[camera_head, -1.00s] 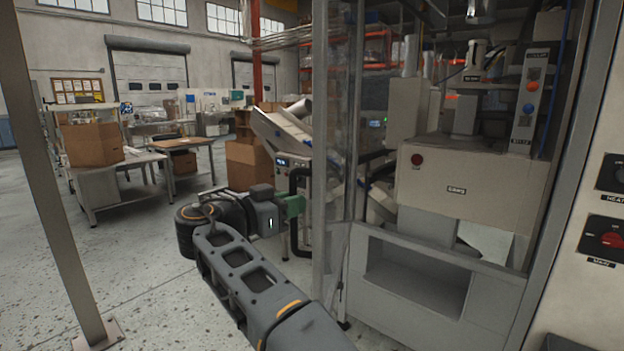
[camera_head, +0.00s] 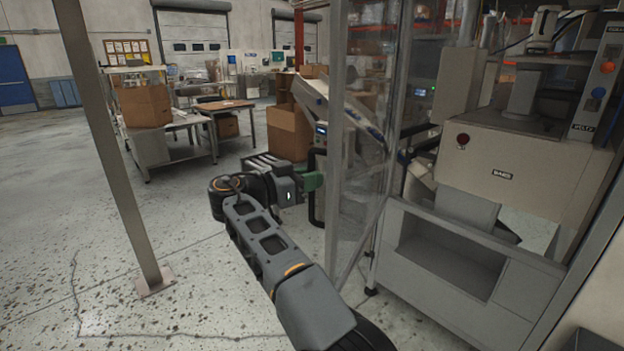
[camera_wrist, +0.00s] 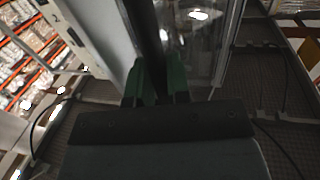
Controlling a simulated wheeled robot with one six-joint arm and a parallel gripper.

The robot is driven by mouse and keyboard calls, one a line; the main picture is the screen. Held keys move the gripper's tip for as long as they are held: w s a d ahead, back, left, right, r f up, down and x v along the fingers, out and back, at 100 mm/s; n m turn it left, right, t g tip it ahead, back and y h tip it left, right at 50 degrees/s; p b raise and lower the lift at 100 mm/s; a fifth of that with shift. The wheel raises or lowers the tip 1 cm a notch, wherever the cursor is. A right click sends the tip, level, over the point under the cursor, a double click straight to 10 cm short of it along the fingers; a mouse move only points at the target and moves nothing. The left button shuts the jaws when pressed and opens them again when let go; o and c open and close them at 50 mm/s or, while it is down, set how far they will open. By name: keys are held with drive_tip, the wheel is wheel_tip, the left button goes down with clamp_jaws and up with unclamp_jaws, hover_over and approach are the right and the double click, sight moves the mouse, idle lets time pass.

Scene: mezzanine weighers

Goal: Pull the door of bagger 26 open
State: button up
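The door (camera_head: 362,150) of the bagger is a tall clear panel with a pale metal frame. It stands ajar, angled out from the machine enclosure. A black upright bar handle (camera_head: 316,212) is on its near edge side. My gripper (camera_head: 314,181) has green fingers that meet the handle. In the wrist view the green fingers (camera_wrist: 156,82) lie on both sides of the dark handle bar (camera_wrist: 151,35), and the gripper looks shut on it. The clear door panel (camera_wrist: 205,45) shows beside the bar. No number 26 is readable.
The bagger machine (camera_head: 525,165) with its grey base (camera_head: 520,290) stands behind and right of the door. A post (camera_head: 110,150) rises from the floor at left. Tables with cardboard boxes (camera_head: 146,105) are farther back.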

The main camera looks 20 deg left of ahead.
drive_tip(key=shift+o, duration=1.4)
drive_tip(key=shift+w+d, duration=0.1)
drive_tip(key=shift+o, duration=0.7)
drive_tip(key=p+v, duration=0.6)
drive_tip(key=v, duration=0.8)
drive_tip(key=shift+c, duration=0.3)
